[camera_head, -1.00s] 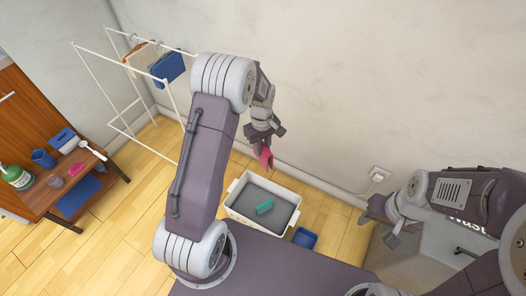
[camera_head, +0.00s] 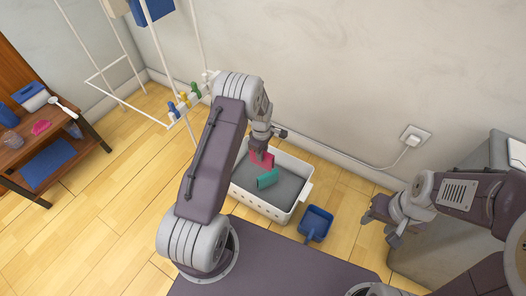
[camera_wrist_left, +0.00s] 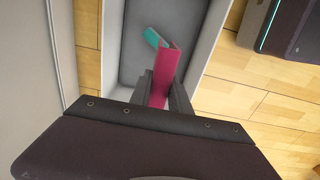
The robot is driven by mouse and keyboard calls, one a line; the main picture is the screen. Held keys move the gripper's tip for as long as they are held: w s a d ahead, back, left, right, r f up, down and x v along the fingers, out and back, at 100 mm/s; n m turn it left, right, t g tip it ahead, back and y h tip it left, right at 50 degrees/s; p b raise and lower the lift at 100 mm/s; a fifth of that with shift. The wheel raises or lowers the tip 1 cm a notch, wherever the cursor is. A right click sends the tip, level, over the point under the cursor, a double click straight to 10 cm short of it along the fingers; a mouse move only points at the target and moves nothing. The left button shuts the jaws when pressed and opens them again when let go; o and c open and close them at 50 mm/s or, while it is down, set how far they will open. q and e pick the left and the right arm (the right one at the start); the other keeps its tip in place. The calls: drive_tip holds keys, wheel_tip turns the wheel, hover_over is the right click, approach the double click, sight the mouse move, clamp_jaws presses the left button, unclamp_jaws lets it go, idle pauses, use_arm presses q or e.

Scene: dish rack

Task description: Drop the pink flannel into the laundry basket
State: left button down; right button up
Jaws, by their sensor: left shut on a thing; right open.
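The pink flannel (camera_head: 263,158) hangs from my left gripper (camera_head: 261,150), which is shut on it. In the left wrist view the flannel (camera_wrist_left: 166,75) sticks out from between the fingers (camera_wrist_left: 163,98) of my left gripper. The laundry basket (camera_head: 298,206) is a white open tub with a grey inside, on the floor. The flannel shows over the back part of the basket; its exact height is hard to tell. A teal cloth (camera_head: 267,179) lies inside the basket. My right gripper (camera_head: 378,219) is open and empty, to the right.
A blue dustpan (camera_head: 316,223) lies on the floor right of the basket. A drying rack (camera_head: 125,65) with pegs (camera_head: 184,101) stands to the left. A wooden shelf unit (camera_head: 90,139) is at the far left. A wall socket with cable (camera_head: 412,138) is behind.

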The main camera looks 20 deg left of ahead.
use_arm(q)
wheel_tip(320, 180, down, 6)
drive_tip(key=b, duration=0.6)
drive_tip(key=shift+r, duration=0.1)
drive_tip(key=c, duration=1.1)
unclamp_jaws()
drive_tip(key=shift+c, duration=0.2)
wheel_tip(320, 180, up, 8)
drive_tip(key=p, duration=0.8)
wheel_tip(320, 180, up, 24)
drive_tip(key=d+m+p, duration=0.1)
drive_tip(key=m+p, duration=0.1)
drive_tip(key=p, duration=1.5)
drive_tip(key=shift+s+d+m, duration=0.25)
drive_tip(key=shift+d+m, duration=0.15)
drive_tip(key=shift+r, duration=0.1)
